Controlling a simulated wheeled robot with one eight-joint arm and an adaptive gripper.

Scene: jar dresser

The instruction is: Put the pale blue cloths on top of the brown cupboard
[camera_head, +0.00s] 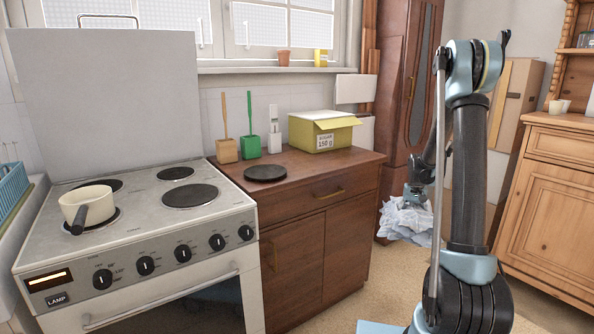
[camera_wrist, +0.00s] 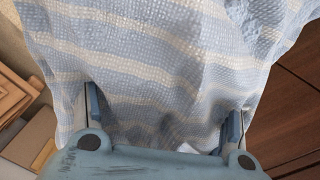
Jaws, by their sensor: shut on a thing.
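The pale blue cloths (camera_head: 405,224) hang as one crumpled bundle from my gripper (camera_head: 414,196), right of the brown cupboard and above the floor. In the wrist view the cloth (camera_wrist: 150,60) is pale blue with cream stripes and fills most of the picture. My gripper (camera_wrist: 163,118) is shut on it, with cloth between the fingers. I cannot tell how many cloths are in the bundle. The low brown cupboard (camera_head: 330,222) stands beside the stove, with one drawer and two doors. The cloths are apart from it.
On the cupboard top are a dark round plate (camera_head: 265,173), a yellow-green sugar box (camera_head: 322,131), two brush holders (camera_head: 250,146) and a white bottle (camera_head: 274,141). Its front right top is clear. A stove (camera_head: 150,215) stands left, a tall dark wardrobe (camera_head: 398,110) behind, a light wooden dresser (camera_head: 555,195) right.

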